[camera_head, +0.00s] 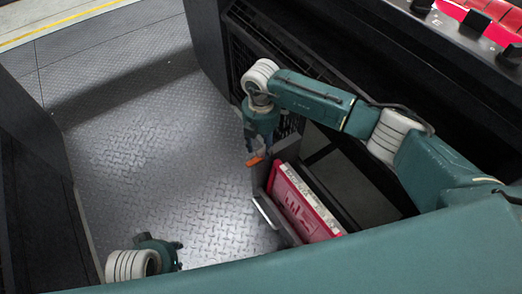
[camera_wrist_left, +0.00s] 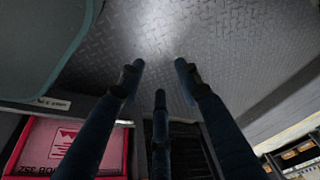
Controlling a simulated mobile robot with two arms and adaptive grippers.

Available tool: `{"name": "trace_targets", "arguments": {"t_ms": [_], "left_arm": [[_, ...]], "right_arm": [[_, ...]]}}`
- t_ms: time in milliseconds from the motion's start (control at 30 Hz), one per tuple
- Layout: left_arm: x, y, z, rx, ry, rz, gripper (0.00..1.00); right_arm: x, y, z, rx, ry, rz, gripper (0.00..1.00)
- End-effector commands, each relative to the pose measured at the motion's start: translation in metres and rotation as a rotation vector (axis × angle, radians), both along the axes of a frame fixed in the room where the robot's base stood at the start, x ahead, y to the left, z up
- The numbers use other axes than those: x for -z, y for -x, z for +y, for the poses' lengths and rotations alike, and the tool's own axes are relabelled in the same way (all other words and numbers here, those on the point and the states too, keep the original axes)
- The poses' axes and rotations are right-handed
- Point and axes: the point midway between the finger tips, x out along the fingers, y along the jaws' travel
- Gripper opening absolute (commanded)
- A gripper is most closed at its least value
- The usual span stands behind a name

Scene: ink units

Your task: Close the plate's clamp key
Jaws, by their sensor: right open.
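The pink-red plate (camera_head: 306,203) with a pale top edge sits tilted in an open dark unit in the head view. It also shows at lower left in the left wrist view (camera_wrist_left: 62,142). A small orange piece (camera_head: 255,161), seemingly the clamp key, is at the plate's far upper-left corner. My right gripper (camera_head: 257,149) is open, pointing down right at the orange piece; I cannot tell whether they touch. My left gripper (camera_head: 178,255) is low at left, apart from the plate. In its wrist view its fingers (camera_wrist_left: 160,80) are spread and empty.
The patterned metal floor (camera_head: 165,150) is clear between the two grippers. A metal handle (camera_head: 266,213) stands out on the plate's left side. A dark machine body (camera_head: 455,70) with red panels lies behind my right arm. A dark panel (camera_head: 30,135) stands at left.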

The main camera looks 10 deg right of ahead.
Motion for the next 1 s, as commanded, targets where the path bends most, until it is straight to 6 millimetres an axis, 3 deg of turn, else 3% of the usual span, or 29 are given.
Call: {"name": "trace_targets", "arguments": {"t_ms": [200,533,733,1000], "left_arm": [[-0.017,0.002,0.001,-0.001,0.0,-0.009,0.34],[-0.02,0.002,0.001,-0.002,0.0,-0.009,0.34],[-0.02,0.002,0.001,-0.002,0.0,-0.009,0.34],[-0.02,0.002,0.001,-0.002,0.0,-0.01,0.34]], "right_arm": [[0.023,0.0,0.0,0.001,-0.001,0.001,0.42],[0.026,0.0,0.0,0.0,-0.002,0.001,0.42],[0.025,0.0,0.0,0.0,-0.002,0.001,0.02],[0.025,0.0,0.0,-0.012,-0.002,0.001,0.0]]}}
